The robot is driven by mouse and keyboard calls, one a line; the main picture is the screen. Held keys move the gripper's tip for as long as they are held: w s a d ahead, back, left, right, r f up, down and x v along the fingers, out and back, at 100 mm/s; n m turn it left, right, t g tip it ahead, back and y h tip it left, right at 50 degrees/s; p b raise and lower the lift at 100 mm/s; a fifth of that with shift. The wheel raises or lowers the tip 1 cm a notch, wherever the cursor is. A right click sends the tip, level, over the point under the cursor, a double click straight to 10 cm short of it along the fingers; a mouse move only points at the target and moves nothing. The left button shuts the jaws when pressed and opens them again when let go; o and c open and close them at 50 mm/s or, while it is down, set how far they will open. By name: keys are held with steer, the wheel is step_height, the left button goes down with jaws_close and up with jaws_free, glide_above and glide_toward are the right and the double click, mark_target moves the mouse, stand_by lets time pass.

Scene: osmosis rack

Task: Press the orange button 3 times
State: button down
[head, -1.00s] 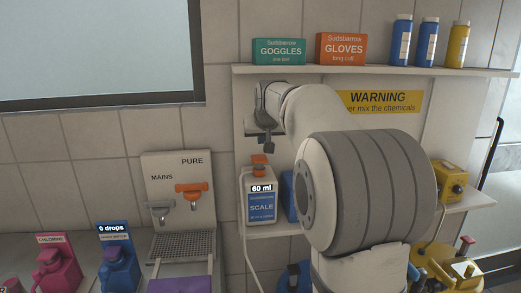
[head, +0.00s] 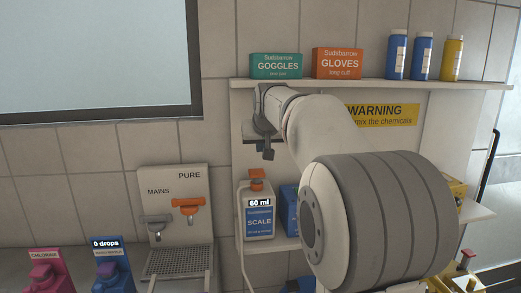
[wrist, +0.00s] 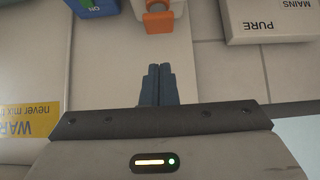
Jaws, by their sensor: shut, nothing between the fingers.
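The orange part that best fits the button is the orange pump top (head: 257,180) on the white SCALE bottle (head: 259,222), which carries a "60 ml" tag. The bottle stands upright on the lower shelf. My gripper (head: 267,153) is shut and empty, just above the pump top, with a small gap between them in the head view. In the wrist view the shut fingertips (wrist: 160,68) point toward the orange pump top (wrist: 158,21), apart from it.
An orange lever (head: 187,206) sits on the PURE/MAINS tap panel (head: 172,178) left of the bottle. A blue container (head: 289,205) stands close on the bottle's right, partly hidden by my arm. The upper shelf (head: 370,85) with boxes and bottles runs above my gripper.

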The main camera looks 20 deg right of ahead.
steer(key=shift+w+r+b, duration=0.15)
steer(key=shift+r+b, duration=0.2)
steer(key=shift+r, duration=0.25)
steer(key=shift+w+r+b, duration=0.15)
steer(key=shift+r+b, duration=0.2)
steer(key=shift+r, duration=0.2)
steer(key=shift+w, duration=0.1)
steer(key=p, duration=0.1)
glide_above(256, 169)
steer(key=s, duration=0.3)
steer(key=f, duration=0.7)
steer(key=shift+a+f, duration=0.3)
step_height(256, 169, down, 2)
steer(key=shift+f, duration=0.8)
